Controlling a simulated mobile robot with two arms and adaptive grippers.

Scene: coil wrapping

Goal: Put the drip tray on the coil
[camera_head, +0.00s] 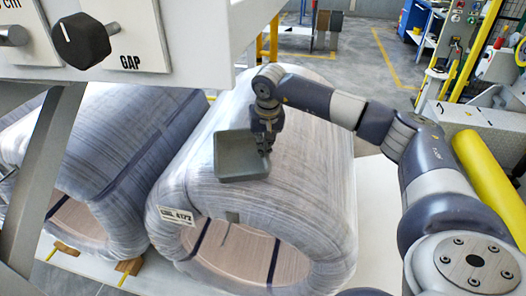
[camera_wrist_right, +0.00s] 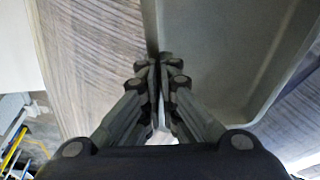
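The drip tray (camera_head: 238,153) is a shallow grey-green rectangular tray, seen over the top of the right-hand wrapped coil (camera_head: 310,178). The coil is covered in translucent film and carries a white label on its front. My right gripper (camera_head: 266,148) is at the tray's right side, its fingers shut on the tray's edge. In the right wrist view the closed fingers (camera_wrist_right: 160,72) meet at the tray's wall, with the tray (camera_wrist_right: 225,55) to the right and film-wrapped surface to the left. I cannot tell whether the tray touches the coil. My left gripper is not in view.
A second wrapped coil (camera_head: 110,140) lies to the left. A pale machine panel with a black knob (camera_head: 82,40) overhangs the upper left. A yellow cylinder (camera_head: 492,178) and a workstation are at the right. Open floor with yellow lines lies behind.

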